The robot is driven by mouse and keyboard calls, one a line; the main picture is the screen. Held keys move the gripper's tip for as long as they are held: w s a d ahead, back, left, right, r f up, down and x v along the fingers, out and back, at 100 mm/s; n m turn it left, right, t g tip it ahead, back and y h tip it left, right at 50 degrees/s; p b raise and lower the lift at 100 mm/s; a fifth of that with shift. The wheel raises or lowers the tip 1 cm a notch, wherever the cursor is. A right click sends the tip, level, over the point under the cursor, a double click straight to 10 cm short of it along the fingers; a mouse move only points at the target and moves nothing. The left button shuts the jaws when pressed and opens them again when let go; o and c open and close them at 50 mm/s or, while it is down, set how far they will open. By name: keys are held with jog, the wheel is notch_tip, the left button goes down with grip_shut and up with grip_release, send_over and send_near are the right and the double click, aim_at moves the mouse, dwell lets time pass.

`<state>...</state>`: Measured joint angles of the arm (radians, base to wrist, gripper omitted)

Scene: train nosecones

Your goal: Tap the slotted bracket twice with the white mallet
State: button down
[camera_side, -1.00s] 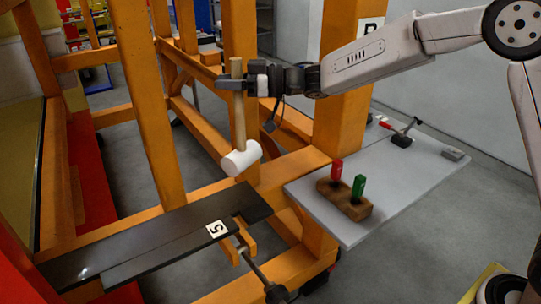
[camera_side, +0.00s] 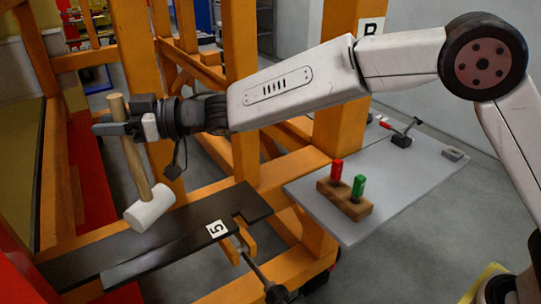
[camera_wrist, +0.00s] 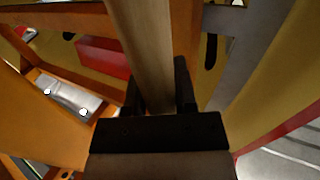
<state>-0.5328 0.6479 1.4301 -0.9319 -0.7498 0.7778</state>
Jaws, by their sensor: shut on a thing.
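The white mallet (camera_side: 150,207) has a white head and a wooden handle. My gripper (camera_side: 120,129) is shut on the upper part of the handle. The head hangs below, the handle slightly tilted, over the left part of a dark flat bracket (camera_side: 190,222). I cannot tell whether head and bracket touch. The bracket has a notch at its right end and a white label "5", and it lies on an orange beam. In the wrist view the handle (camera_wrist: 142,45) runs between my two fingers (camera_wrist: 160,95); the mallet head is not visible there.
A clamp (camera_side: 255,270) sits at the bracket's front edge. Orange frame posts (camera_side: 240,110) stand behind. A grey side table (camera_side: 410,185) at right holds a wooden block (camera_side: 345,200) with red and green pegs, and small tools.

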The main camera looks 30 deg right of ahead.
jog(key=shift+f, duration=0.2)
dwell(0.4)
jog(key=shift+f, duration=3.25)
dwell(0.3)
jog(key=shift+r, duration=0.1)
jog(key=shift+r, duration=0.95)
jog(key=shift+f, duration=1.05)
dwell(1.3)
jog(key=shift+r, duration=0.1)
